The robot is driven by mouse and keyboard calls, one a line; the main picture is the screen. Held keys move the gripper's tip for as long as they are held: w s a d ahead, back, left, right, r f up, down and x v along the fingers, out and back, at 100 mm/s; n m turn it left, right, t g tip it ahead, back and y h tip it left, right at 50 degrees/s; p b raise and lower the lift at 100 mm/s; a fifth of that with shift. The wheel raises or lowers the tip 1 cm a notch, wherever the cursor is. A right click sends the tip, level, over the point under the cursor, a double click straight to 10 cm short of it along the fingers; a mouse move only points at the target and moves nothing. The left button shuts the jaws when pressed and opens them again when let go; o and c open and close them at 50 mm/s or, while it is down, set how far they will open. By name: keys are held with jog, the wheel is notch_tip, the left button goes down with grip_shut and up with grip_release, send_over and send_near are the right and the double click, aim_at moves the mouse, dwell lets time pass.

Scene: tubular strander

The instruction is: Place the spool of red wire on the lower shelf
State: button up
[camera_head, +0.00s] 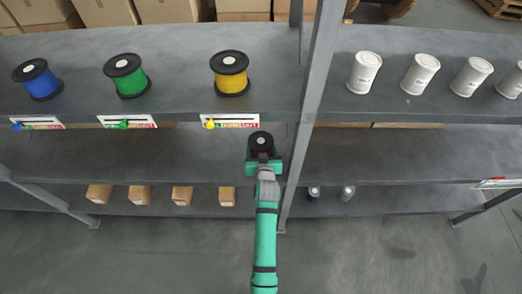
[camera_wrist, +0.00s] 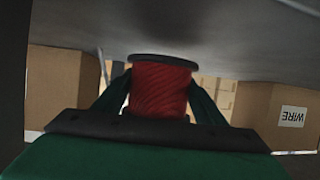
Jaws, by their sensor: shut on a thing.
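The spool of red wire (camera_wrist: 158,90) is between the fingers of my gripper (camera_wrist: 160,102) in the wrist view, with one dark flange showing at its upper end. In the head view the spool (camera_head: 261,141) shows mostly its black top flange, and my gripper (camera_head: 264,158) is shut around it. It appears over the bare shelf board (camera_head: 215,160) below the spool shelf, just left of the upright post. I cannot tell whether the spool touches the board.
Blue (camera_head: 37,78), green (camera_head: 126,75) and yellow (camera_head: 230,72) spools stand on the upper shelf (camera_head: 180,55). A grey post (camera_head: 312,100) rises right of my gripper. White cans (camera_head: 364,72) stand beyond it. Small boxes (camera_head: 182,195) sit on the bottom level. The board left of the spool is clear.

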jog(key=shift+f, duration=0.85)
jog(key=shift+f, duration=0.15)
jog(key=o, duration=1.5)
jog(key=shift+f, duration=0.1)
